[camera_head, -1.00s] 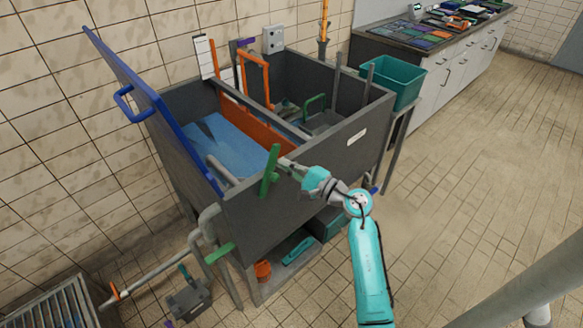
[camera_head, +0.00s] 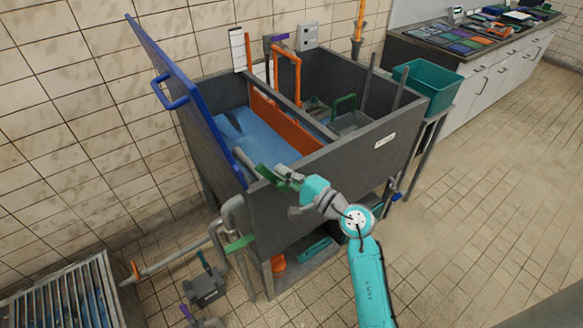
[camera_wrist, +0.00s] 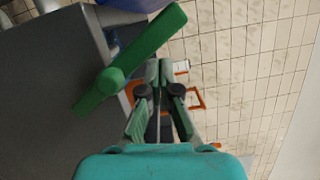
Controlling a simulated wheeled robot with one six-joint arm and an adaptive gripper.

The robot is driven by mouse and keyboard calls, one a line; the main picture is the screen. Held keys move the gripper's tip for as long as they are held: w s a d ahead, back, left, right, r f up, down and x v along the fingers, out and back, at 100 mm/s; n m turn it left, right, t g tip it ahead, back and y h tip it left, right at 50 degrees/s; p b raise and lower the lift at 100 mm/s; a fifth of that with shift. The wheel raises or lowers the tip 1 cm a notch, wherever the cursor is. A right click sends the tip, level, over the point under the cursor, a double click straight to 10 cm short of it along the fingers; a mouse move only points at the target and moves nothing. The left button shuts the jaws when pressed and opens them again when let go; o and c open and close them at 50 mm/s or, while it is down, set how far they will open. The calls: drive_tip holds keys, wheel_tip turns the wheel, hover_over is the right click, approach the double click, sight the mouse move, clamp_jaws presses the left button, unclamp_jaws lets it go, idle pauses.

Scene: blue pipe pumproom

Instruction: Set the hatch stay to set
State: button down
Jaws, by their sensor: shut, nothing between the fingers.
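The hatch stay appears to be the green lever (camera_head: 268,175) on the rim of the dark grey tank, beside the raised blue hatch (camera_head: 183,95). In the head view it lies slanted, partly hidden by my gripper (camera_head: 287,171).
The tank (camera_head: 340,160) holds an orange divider (camera_head: 280,120) and pipes. A teal bin (camera_head: 428,88) stands to its right. Grey pipes (camera_head: 185,258) and a floor grate (camera_head: 65,300) are at the lower left. The floor at right is clear.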

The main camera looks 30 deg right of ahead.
drive_tip(key=shift+a+f, duration=0.2)
drive_tip(key=shift+a, duration=0.5)
drive_tip(key=shift+a, duration=0.15)
